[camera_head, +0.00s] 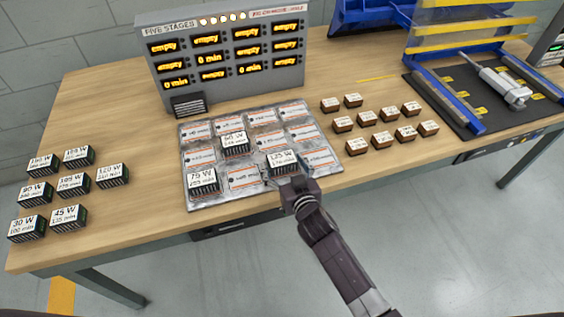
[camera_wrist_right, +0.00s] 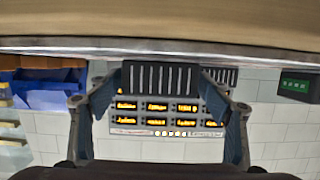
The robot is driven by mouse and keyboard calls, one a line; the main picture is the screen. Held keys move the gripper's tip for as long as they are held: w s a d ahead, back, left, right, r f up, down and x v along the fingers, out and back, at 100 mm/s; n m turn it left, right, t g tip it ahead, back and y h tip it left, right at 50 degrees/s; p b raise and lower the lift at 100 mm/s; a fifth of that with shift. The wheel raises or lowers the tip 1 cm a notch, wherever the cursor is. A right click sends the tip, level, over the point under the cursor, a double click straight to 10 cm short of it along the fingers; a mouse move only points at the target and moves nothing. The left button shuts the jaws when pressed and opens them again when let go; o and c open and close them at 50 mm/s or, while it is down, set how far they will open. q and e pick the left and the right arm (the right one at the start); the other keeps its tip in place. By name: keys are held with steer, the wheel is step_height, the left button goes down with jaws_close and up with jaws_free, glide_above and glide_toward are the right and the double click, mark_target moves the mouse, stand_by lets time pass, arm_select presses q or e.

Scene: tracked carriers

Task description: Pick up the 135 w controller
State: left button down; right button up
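The 135 W controller (camera_head: 283,161) is a dark ribbed block with a white label on top; the small print is hard to read. It is over the front right part of the grey tray (camera_head: 190,207). My right gripper (camera_head: 290,181) reaches it from the front. In the right wrist view, the controller's ribbed face (camera_wrist_right: 160,78) sits between the two fingertips (camera_wrist_right: 160,88), which appear to touch its sides. I cannot tell whether it rests on the tray or is slightly raised. My left gripper is not in view.
Two other controllers stand on the tray: a 75 W one (camera_head: 203,180) at front left and one (camera_head: 235,143) farther back. Several controllers (camera_head: 72,185) stand at the table's left. Small labelled blocks (camera_head: 383,140) stand right of the tray. A display panel (camera_head: 225,60) stands behind it.

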steer(key=c, duration=1)
steer(key=shift+c, duration=0.6)
steer(key=shift+r, duration=0.15)
